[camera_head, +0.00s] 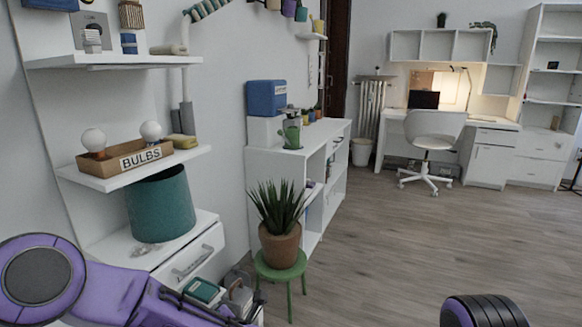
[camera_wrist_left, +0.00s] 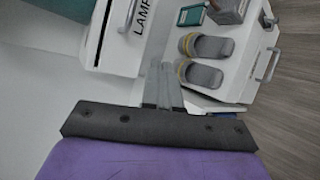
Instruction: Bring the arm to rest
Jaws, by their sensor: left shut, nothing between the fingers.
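My left arm (camera_head: 112,290) is purple and comes in low at the left of the head view, in front of the white shelf desk. My left gripper (camera_wrist_left: 161,70) shows in the left wrist view with its two grey fingers side by side, shut and empty. Its fingertips appear between a white drawer front marked "LAMP" (camera_wrist_left: 122,40) and an open container (camera_wrist_left: 235,75) of items; the distance to them is hard to judge. A dark, rounded part of my right arm (camera_head: 484,311) shows at the bottom right of the head view. My right gripper is out of view.
A shelf holds a "BULBS" box (camera_head: 125,158) above a teal bin (camera_head: 160,205). A white drawer (camera_head: 188,262) lies below. A potted plant (camera_head: 280,222) stands on a green stool (camera_head: 281,268) close by. The wooden floor (camera_head: 400,250) to the right is clear.

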